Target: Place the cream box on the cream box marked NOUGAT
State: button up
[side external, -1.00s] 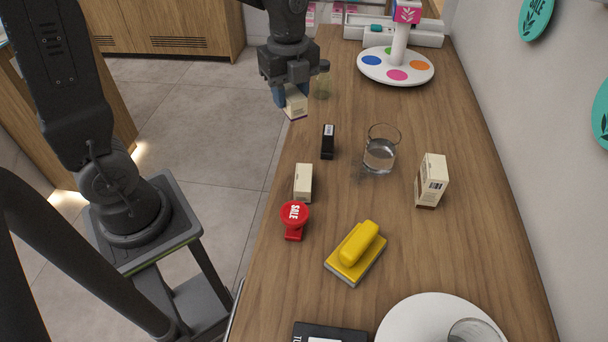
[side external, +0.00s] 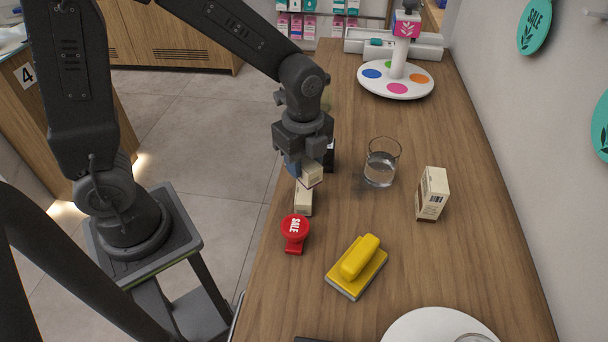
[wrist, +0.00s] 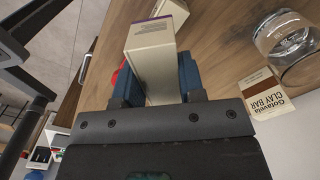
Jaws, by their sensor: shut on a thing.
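My gripper (side external: 301,168) is shut on a cream box (side external: 312,176) above the left part of the counter. In the wrist view the held cream box (wrist: 152,62) sits between the two blue fingers, sticking out beyond them. A second cream box (side external: 303,203) stands on the counter just below the held one and is partly covered by it in the side view. It also shows at the top of the wrist view (wrist: 172,10). I cannot read NOUGAT on it, nor tell whether the boxes touch.
A red SALE piece (side external: 294,230) stands just in front of the lower box. A glass beaker (side external: 381,165) is to the right, and a dark box (side external: 329,155) is behind my gripper. A yellow-handled block (side external: 358,265) and white plate (side external: 425,325) lie nearer.

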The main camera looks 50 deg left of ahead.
aim_at(304, 177)
jog(key=shift+d+f, duration=0.1)
jog(key=shift+f, duration=1.95)
jog(key=shift+f, duration=0.15)
jog(key=o, duration=0.9)
